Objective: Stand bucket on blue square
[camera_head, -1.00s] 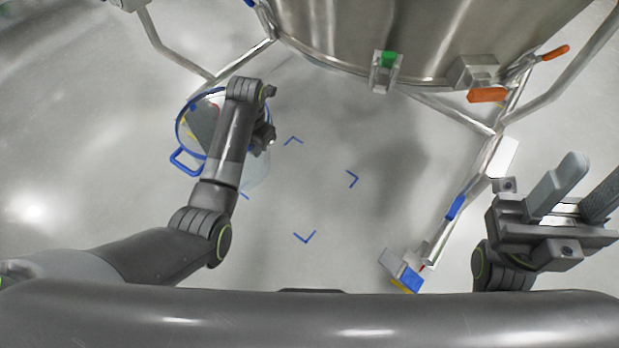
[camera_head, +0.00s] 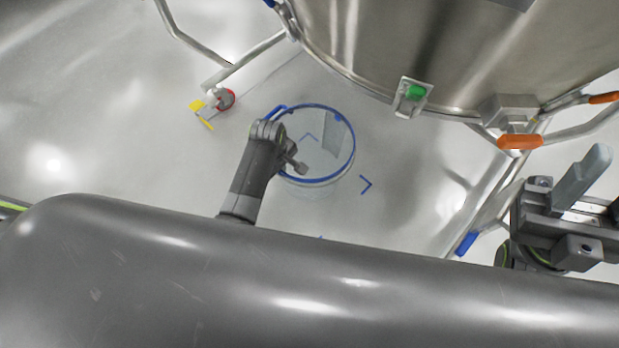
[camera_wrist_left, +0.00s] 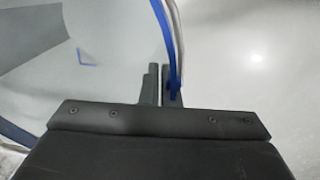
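The clear bucket (camera_head: 352,150) with a blue rim is near the middle of the head view, and looks upright. My left gripper (camera_head: 284,142) is at its left side. In the left wrist view its fingers (camera_wrist_left: 161,88) are close together on the bucket's blue rim edge (camera_wrist_left: 172,45). The blue square (camera_head: 366,185) is marked by corner lines on the floor. One corner shows through the bucket, one lies to its right, and one is mostly hidden by my body. Whether the bucket touches the floor is unclear. My right gripper (camera_head: 603,185) is open and empty, partly cut off.
A large steel vessel (camera_head: 440,60) on tubular legs stands behind, with a green-topped latch (camera_head: 412,95) and orange handles (camera_head: 520,141). A small red and yellow valve fitting (camera_head: 213,103) is at left. The floor right of the bucket is clear.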

